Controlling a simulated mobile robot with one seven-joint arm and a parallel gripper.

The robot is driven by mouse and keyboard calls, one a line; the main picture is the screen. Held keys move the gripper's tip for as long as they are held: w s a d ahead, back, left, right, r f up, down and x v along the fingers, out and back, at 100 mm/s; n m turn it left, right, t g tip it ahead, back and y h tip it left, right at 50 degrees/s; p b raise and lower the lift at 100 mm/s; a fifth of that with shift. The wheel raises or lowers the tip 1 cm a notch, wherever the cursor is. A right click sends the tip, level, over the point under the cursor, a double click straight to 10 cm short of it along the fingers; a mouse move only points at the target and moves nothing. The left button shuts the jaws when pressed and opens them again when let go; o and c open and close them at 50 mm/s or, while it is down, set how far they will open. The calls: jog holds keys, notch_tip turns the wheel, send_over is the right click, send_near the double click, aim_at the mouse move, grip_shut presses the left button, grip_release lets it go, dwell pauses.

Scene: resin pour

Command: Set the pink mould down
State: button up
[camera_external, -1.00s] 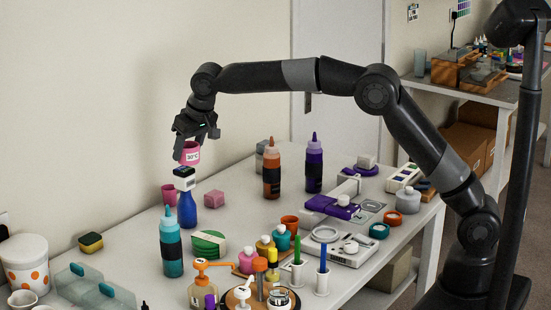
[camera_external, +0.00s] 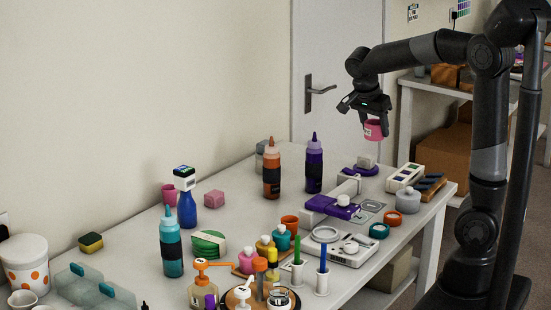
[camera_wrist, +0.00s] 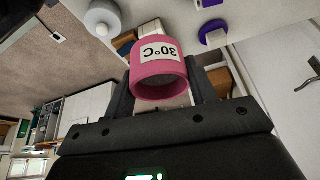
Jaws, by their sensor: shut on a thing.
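The pink mould (camera_external: 375,130) is a short pink cup-like ring with a white label. In the wrist view the mould (camera_wrist: 157,82) shows the label reading 30°C, upside down, and its open end. My gripper (camera_external: 377,119) is shut on the mould and holds it in the air above the far right part of the table (camera_external: 250,160). In the wrist view my gripper's dark fingers (camera_wrist: 160,92) lie on either side of the mould.
Below the mould are a purple piece with a pale block (camera_external: 366,163), a purple slab (camera_external: 333,207) and a grey round pot (camera_external: 407,200). A purple bottle (camera_external: 314,170) and an orange-brown bottle (camera_external: 271,175) stand left. A pink cup (camera_external: 169,195) sits farther left.

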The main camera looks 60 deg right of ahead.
jog(key=s+d+f+m+g, duration=0.1)
jog(key=s+d+f+m, duration=0.1)
jog(key=s, duration=0.4)
jog(key=s+d+f+m+g, duration=0.1)
jog(key=s+d+f+m, duration=0.1)
jog(key=s, duration=0.3)
jog(key=shift+t, duration=0.3)
jog(key=w+a+f, duration=0.2)
jog(key=w+f, duration=0.1)
jog(key=w+a+f, duration=0.3)
jog(key=f, duration=0.1)
jog(key=w+a+f, duration=0.2)
jog(key=a+f, duration=0.1)
jog(key=f, duration=0.1)
jog(key=shift+w+a+f, duration=0.15)
jog(key=shift+w+f, duration=0.05)
jog(key=shift+w, duration=0.2)
jog(key=shift+f, duration=2.05)
jog(key=shift+f, duration=0.1)
jog(key=o, duration=1)
